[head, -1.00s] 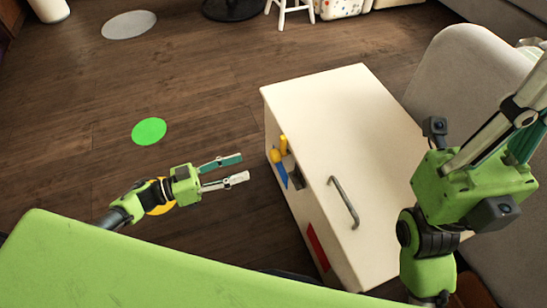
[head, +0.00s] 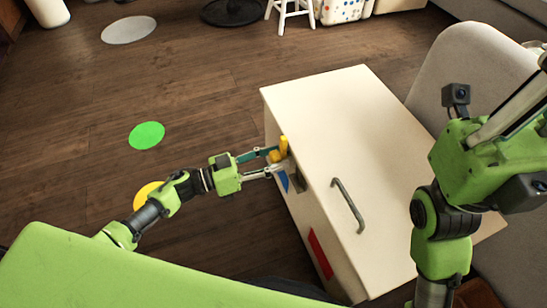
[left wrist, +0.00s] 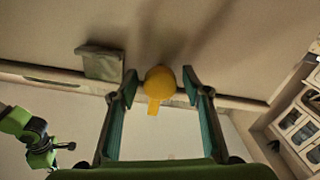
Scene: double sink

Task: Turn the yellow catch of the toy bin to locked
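The toy bin (head: 345,130) is a cream box with a grey bar handle (head: 348,205) on top. Its yellow catch (head: 284,145) is on the side facing my left arm, near the top edge, above a blue mark (head: 284,181). A red mark (head: 320,254) is further along that side. My left gripper (head: 277,161) is open, with its fingertips at the catch. In the left wrist view the catch (left wrist: 159,82) sits between the fingers, with a gap visible on each side. My right gripper is raised at the right edge of the head view, its fingertips cut off.
A grey block (left wrist: 100,62) projects from the bin beside the catch, close to one left finger. A grey sofa (head: 455,75) stands behind the bin. The wooden floor left of the bin is open, with a flat green disc (head: 147,135) and a yellow one (head: 147,195).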

